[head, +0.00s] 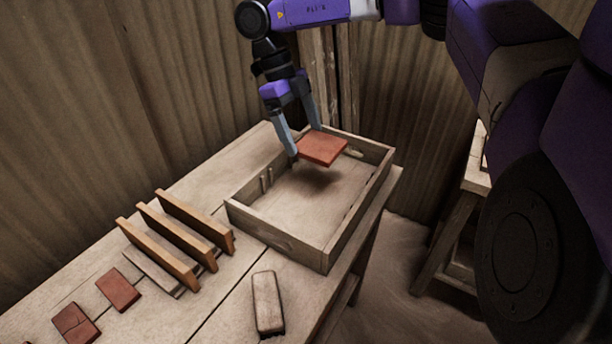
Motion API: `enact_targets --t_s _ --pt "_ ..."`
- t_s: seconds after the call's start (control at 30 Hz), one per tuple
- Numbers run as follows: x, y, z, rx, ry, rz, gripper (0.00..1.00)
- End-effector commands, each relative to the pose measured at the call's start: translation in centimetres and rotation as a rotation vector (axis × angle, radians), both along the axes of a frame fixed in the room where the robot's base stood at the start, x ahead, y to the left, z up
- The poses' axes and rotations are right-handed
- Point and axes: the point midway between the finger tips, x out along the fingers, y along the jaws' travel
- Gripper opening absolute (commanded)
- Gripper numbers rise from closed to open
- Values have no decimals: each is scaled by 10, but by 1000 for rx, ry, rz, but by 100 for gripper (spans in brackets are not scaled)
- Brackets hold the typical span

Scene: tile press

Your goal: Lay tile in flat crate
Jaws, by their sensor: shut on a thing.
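A flat red-brown tile (322,149) is held in the air above the back part of the crate. The flat crate (283,243) is a shallow open wooden box on the workbench. Its visible floor is bare; part of the back is hidden behind the tile and my gripper.
On the bench (224,306), a wooden rack (172,240) with upright slats stands left of the crate. A brush or block (267,302) lies in front of the crate. Another wooden stand (462,225) is at right.

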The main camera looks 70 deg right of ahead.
Motion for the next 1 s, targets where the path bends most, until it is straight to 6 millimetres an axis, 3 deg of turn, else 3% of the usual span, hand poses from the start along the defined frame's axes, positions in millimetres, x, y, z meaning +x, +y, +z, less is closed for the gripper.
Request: enact_targets --t_s 0.2,0.33,0.63,0.87,1.0 --pt "0 1 -53 4 1 1 33" --pt "0 1 -76 3 0 1 33" --pt "0 1 -98 1 0 1 33" --pt "0 1 -129 0 0 1 33" --pt "0 0 -131 -1 -1 1 33"
